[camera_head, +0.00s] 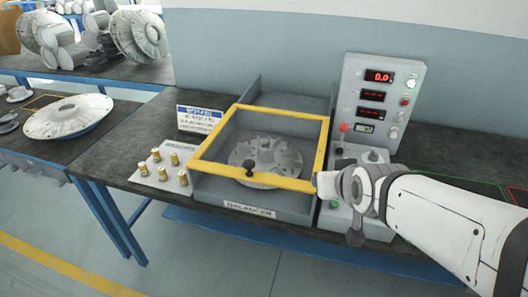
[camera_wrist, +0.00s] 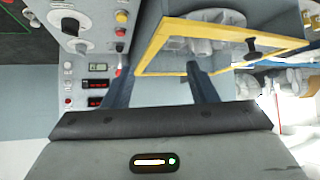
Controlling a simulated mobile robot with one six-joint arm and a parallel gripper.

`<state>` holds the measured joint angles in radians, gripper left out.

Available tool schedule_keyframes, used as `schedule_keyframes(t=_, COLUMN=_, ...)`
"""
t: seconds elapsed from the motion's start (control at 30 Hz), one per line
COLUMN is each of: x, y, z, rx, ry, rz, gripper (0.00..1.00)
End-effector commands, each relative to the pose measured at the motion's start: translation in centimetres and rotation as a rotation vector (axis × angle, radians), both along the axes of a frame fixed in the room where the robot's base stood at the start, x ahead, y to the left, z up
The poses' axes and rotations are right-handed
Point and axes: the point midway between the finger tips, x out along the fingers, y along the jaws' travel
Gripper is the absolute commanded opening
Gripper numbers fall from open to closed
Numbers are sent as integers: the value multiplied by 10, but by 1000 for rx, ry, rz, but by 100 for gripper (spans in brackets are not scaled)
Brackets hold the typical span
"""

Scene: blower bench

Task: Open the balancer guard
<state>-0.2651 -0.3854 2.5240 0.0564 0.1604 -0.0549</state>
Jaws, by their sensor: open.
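The balancer guard (camera_head: 322,150) is a yellow-framed cover with a see-through middle. It lies down over the grey balancer box (camera_head: 215,190), and a bladed impeller (camera_head: 268,158) shows inside. A small black knob (camera_head: 249,172) sits on the guard's front bar. In the wrist view the guard's yellow frame (camera_wrist: 155,48) is beyond the fingers, with the knob (camera_wrist: 254,48) to their right. My gripper (camera_wrist: 160,68) is open and empty. In the head view it is at the box's front right corner, right of the knob; its fingers are not clear there.
A control panel (camera_head: 365,75) with red displays stands right of the box, with a lower control unit and red-topped lever below it. A plate with several brass pieces (camera_head: 143,168) and a sign (camera_head: 198,119) are on the left. Open floor lies in front.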

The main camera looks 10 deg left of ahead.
Motion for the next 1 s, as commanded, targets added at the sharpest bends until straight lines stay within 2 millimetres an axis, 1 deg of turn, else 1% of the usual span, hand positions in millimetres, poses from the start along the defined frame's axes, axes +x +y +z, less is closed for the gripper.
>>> schedule_keyframes(t=0.03, x=9, y=23, z=-31, rx=21, ry=-73, rz=48, gripper=52)
schedule_keyframes(t=0.07, x=14, y=34, z=-36, rx=34, ry=-125, rz=68, gripper=52)
schedule_keyframes(t=0.1, x=19, y=53, z=-42, rx=64, ry=-190, rz=107, gripper=52)
schedule_keyframes(t=0.2, x=26, y=92, z=-53, rx=131, ry=-345, rz=181, gripper=52)
schedule_keyframes(t=0.3, x=25, y=123, z=-58, rx=193, ry=-474, rz=235, gripper=52)
schedule_keyframes(t=0.4, x=21, y=144, z=-59, rx=245, ry=-570, rz=273, gripper=52)
schedule_keyframes(t=0.5, x=16, y=157, z=-57, rx=280, ry=-631, rz=294, gripper=52)
schedule_keyframes(t=0.67, x=18, y=166, z=-53, rx=300, ry=-667, rz=305, gripper=52)
schedule_keyframes(t=0.77, x=28, y=172, z=-52, rx=300, ry=-667, rz=304, gripper=52)
schedule_keyframes(t=1.0, x=58, y=192, z=-53, rx=300, ry=-665, rz=304, gripper=52)
